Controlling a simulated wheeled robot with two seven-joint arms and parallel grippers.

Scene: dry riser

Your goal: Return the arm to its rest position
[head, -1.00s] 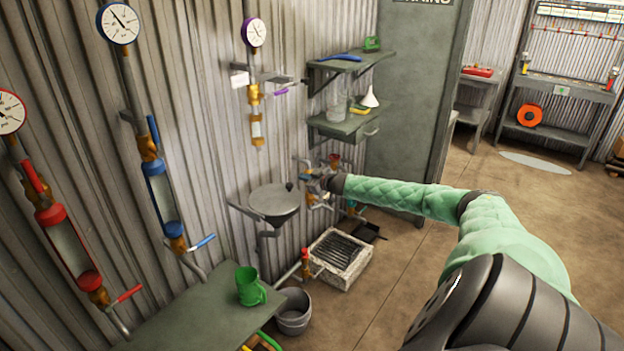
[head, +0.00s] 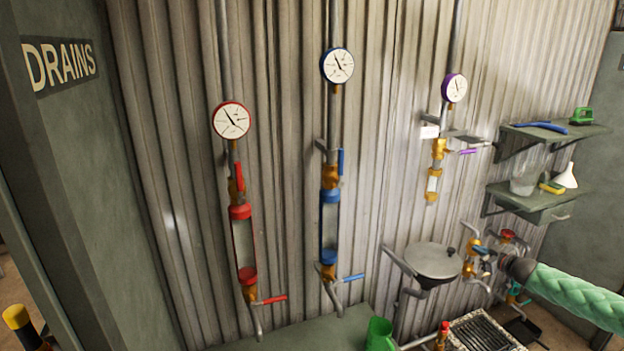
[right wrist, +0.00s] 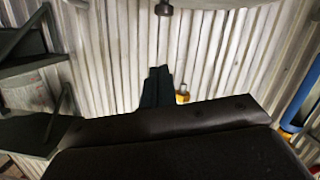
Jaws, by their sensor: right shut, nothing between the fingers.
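My right arm, in green padding, comes in from the right in the head view. Its dark wrist ends in the right gripper (head: 490,256), small and in front of a cluster of valves and pipes at the wall. In the right wrist view the dark fingers (right wrist: 157,88) are together and hold nothing. A small yellow fitting (right wrist: 182,96) shows just right of the fingertips, apart from them or behind; I cannot tell the distance. My left arm and gripper are not in view.
A round grey pan (head: 433,262) on a bracket is left of the right gripper. Shelves (head: 540,200) are above it. Red (head: 242,245) and blue (head: 329,230) sight-glass pipes run up the wall. A green jug (head: 379,334) stands on the bench (head: 300,335) below.

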